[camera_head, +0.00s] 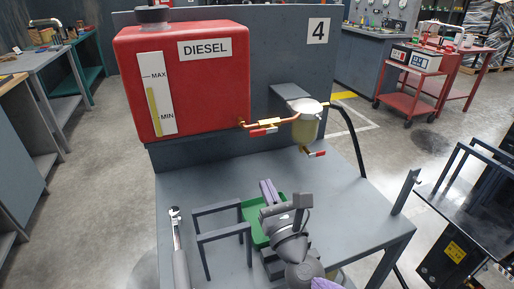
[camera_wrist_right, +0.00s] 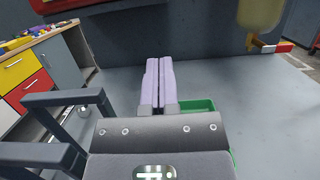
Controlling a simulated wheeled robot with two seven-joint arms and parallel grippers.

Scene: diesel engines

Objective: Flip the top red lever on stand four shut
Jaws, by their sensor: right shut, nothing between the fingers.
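A red tank (camera_head: 205,85) marked DIESEL stands on the stand with the 4 sign (camera_head: 317,31). A copper pipe runs right from it to a fuel filter (camera_head: 306,126). The top red lever (camera_head: 264,131) lies just below this pipe, roughly along it. A lower red lever (camera_head: 316,154) sticks out to the right under the filter, and shows in the wrist view (camera_wrist_right: 280,47). My right gripper (camera_head: 267,188), with purple fingers (camera_wrist_right: 158,75), is shut and empty, in front of and below both levers, touching neither. The top lever is outside the wrist view. My left gripper is not visible.
A green tray (camera_head: 252,228) is beside and partly behind my right gripper. A grey frame (camera_head: 222,234) and a ratchet wrench (camera_head: 177,240) are left of it. A black hose (camera_head: 352,140) hangs right of the filter. The grey tabletop (camera_head: 345,195) right of the gripper is mostly clear.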

